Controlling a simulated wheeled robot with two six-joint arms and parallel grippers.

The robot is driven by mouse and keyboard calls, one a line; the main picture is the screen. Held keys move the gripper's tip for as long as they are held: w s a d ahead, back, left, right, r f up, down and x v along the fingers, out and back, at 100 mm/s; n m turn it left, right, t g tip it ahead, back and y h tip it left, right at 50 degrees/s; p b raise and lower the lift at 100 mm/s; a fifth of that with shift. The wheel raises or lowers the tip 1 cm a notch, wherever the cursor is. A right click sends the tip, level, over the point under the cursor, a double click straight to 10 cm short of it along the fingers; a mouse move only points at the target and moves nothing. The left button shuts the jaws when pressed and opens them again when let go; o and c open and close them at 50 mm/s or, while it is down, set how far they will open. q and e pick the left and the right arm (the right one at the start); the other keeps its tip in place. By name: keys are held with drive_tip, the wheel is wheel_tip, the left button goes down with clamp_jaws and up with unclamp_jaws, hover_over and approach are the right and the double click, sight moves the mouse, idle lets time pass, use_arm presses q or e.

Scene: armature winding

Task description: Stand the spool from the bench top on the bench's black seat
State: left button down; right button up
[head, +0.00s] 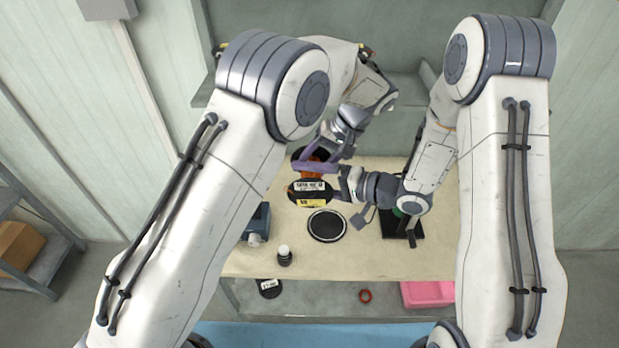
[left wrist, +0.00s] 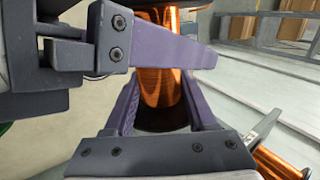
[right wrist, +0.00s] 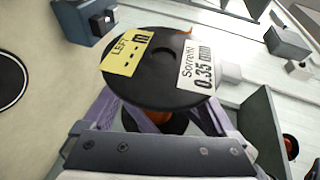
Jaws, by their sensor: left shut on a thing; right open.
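The spool (head: 313,187) has black flanges with white and yellow labels and a copper-wound core. It is held above the bench top, label flange towards the head camera. My left gripper (left wrist: 163,110) is shut on the spool's copper core (left wrist: 160,80). My right gripper (right wrist: 163,112) is open, with its purple fingers on either side of the spool below the labelled flange (right wrist: 160,70); one finger crosses in front of the core in the left wrist view. The round black seat (head: 327,225), with a pale rim, lies bare on the bench just below the spool in the head view.
On the bench top (head: 300,262) stand a dark bottle with a white cap (head: 284,256), a blue-grey box (head: 258,221) and a black stand (head: 402,224) at right. A lower shelf holds a labelled black disc (head: 270,288), a red ring (head: 365,296) and a pink box (head: 428,294).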

clamp_jaws()
use_arm(q)
drive_tip(key=shift+c, duration=0.6)
unclamp_jaws()
